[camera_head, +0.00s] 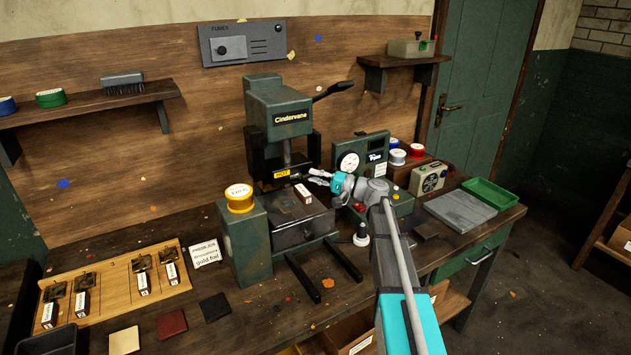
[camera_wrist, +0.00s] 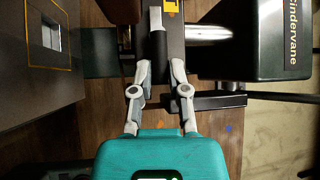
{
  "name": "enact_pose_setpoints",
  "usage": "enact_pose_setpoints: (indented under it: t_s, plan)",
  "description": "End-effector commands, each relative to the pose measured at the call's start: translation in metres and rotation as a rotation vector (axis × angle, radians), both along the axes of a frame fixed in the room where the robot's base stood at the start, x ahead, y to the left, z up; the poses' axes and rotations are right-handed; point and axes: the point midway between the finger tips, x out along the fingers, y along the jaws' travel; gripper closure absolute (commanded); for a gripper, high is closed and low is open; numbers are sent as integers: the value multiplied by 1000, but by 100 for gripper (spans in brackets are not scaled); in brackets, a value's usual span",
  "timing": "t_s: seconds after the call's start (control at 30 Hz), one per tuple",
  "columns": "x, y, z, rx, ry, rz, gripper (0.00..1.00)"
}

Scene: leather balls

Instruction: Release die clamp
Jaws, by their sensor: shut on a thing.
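The dark green Cindervane press (camera_head: 279,115) stands on the bench in the head view. A yellow HOT label (camera_head: 282,174) marks its heated head. My gripper (camera_head: 309,178) is at the right side of that head. In the wrist view my gripper (camera_wrist: 161,72) has its fingers closed around a short black handle (camera_wrist: 158,44), which I take to be the die clamp. The handle lies beside a dark bar carrying a yellow label (camera_wrist: 170,6). In the head view my fingers largely hide the handle.
A gold foil spool (camera_head: 239,197) tops the green housing left of the press. A gauge box (camera_head: 360,155) stands close behind my wrist. A wooden board (camera_head: 110,290) with several labelled dies lies at left. A green tray (camera_head: 491,194) and grey slab (camera_head: 459,211) lie at right.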

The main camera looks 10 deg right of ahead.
Motion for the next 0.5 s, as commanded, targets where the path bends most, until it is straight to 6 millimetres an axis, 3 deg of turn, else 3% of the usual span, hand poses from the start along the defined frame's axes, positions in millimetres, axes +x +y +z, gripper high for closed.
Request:
enact_pose_setpoints:
  t_s: [0.33, 0.37, 0.5]
  plan:
    - [0, 0, 0, 10, 5, 0, 100]
    - [0, 0, 0, 10, 5, 0, 75]
    - [0, 0, 0, 10, 5, 0, 49]
